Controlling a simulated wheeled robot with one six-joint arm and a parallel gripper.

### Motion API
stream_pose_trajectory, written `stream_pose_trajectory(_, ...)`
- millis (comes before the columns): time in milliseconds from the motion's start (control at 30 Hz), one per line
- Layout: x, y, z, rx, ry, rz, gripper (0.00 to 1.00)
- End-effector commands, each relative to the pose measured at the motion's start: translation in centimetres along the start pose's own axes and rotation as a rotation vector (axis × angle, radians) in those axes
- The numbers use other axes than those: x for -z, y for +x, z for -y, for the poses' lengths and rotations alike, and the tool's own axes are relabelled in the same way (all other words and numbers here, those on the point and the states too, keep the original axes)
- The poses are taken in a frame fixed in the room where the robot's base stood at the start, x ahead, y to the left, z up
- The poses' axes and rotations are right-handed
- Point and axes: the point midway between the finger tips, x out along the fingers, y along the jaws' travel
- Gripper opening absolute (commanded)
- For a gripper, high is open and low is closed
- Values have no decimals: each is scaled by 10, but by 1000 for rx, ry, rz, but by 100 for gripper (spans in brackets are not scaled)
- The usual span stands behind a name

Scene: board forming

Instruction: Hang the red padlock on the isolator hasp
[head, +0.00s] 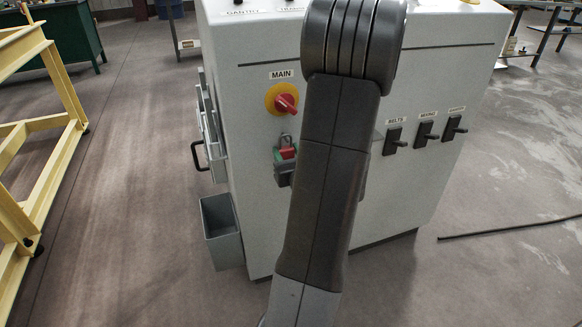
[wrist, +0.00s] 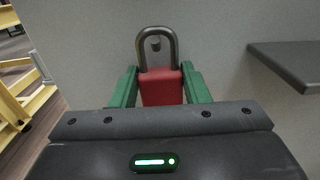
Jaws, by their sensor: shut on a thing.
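The red padlock (wrist: 161,88) is upright between the green fingers of my gripper (wrist: 160,78), its grey shackle pointing up. In the head view the padlock (head: 287,153) is small, held by my gripper (head: 285,158) just below the red and yellow MAIN isolator switch (head: 285,101). In the wrist view a small grey peg-like part (wrist: 155,44), possibly the hasp, shows inside the shackle loop against the pale panel. I cannot tell whether it passes through the loop or lies behind it. My arm hides part of the panel.
The grey cabinet (head: 245,190) carries several black switches (head: 394,140) to the right of my arm. A grey open bin (head: 222,230) hangs on its left side. A dark ledge (wrist: 295,62) juts out at right in the wrist view. A yellow frame (head: 50,125) stands far left.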

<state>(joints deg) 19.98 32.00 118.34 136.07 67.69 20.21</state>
Motion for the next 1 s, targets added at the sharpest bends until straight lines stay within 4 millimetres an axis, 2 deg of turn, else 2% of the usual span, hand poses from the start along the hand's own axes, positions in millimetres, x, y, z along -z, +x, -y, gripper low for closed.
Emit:
stream_pose_trajectory(133, 3, 0, 0, 0, 0, 1, 17)
stream_pose_trajectory(167, 2, 0, 0, 0, 0, 1, 43)
stream_pose_trajectory(267, 2, 0, 0, 0, 0, 1, 63)
stream_pose_trajectory(300, 2, 0, 0, 0, 0, 0, 67)
stream_pose_trajectory(667, 2, -5, 1, 1, 0, -1, 67)
stream_pose_trajectory(767, 2, -17, 1, 3, 0, -1, 67)
stream_pose_trajectory(1000, 2, -62, 1, 5, 2, -2, 67)
